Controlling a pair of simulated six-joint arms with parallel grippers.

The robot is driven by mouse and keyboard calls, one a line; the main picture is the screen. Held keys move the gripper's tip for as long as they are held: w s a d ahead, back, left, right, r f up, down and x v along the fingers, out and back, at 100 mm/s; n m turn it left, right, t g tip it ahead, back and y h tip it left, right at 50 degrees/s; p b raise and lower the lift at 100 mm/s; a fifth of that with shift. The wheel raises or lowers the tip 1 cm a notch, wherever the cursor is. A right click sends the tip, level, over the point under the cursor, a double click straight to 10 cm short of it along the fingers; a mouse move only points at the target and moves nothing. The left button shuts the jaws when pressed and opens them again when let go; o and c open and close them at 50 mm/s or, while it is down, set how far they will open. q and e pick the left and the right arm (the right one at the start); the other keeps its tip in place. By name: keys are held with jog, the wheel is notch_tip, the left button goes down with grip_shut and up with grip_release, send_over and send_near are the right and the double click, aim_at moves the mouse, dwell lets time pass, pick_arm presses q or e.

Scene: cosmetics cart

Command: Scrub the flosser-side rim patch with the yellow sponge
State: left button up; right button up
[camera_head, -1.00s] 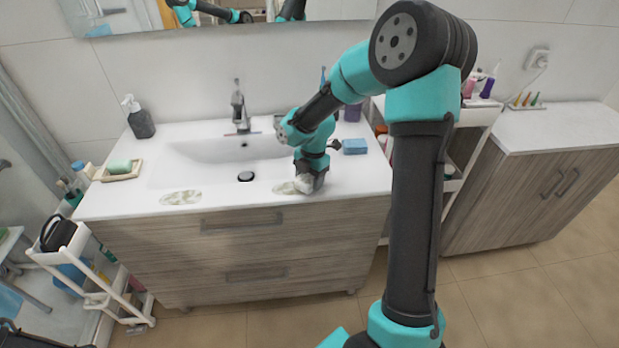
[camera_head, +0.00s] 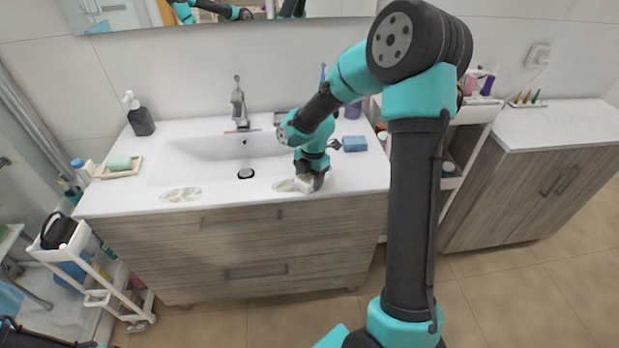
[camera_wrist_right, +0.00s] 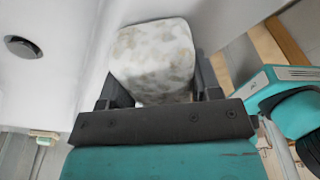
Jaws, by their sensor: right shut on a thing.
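My right gripper (camera_head: 312,182) is low over the right front rim of the white sink top. It is shut on a pale, cream-white block (camera_wrist_right: 150,58) with brownish blotches, likely the sponge; it looks whitish rather than yellow. The block sits between both fingers in the right wrist view. In the head view the block is at the right rim patch (camera_head: 284,186), a mottled greenish-beige stain that the block and gripper partly cover. Contact seems likely but is hard to confirm. A similar left rim patch (camera_head: 180,195) is uncovered. My left gripper is out of view.
A blue sponge-like block (camera_head: 354,143) lies right of the basin. The faucet (camera_head: 239,106) stands behind the basin. A soap dish (camera_head: 119,172) with a green bar and a dark pump bottle (camera_head: 140,120) are at left. The front rim between the patches is clear.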

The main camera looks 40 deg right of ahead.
aim_at(293, 186)
jog(key=shift+w+a+r, duration=0.1)
jog(key=shift+w+a, duration=0.3)
jog(key=shift+a, duration=0.3)
jog(key=shift+w+a+f, duration=0.1)
jog(key=shift+w+a, duration=0.35)
jog(key=shift+a, duration=0.2)
jog(key=shift+w+a+r, duration=0.1)
jog(key=shift+w+a, duration=0.3)
jog(key=shift+a, duration=0.3)
jog(key=shift+w+a, duration=0.4)
jog(key=shift+a, duration=0.3)
jog(key=shift+w+a, duration=0.45)
jog(key=shift+a, duration=0.25)
jog(key=shift+w+a, duration=0.4)
jog(key=shift+a, duration=0.3)
jog(key=shift+d, duration=0.1)
jog(key=shift+s+d, duration=0.65)
jog(key=shift+d, duration=0.35)
jog(key=shift+s+d, duration=0.6)
jog(key=shift+d, duration=0.4)
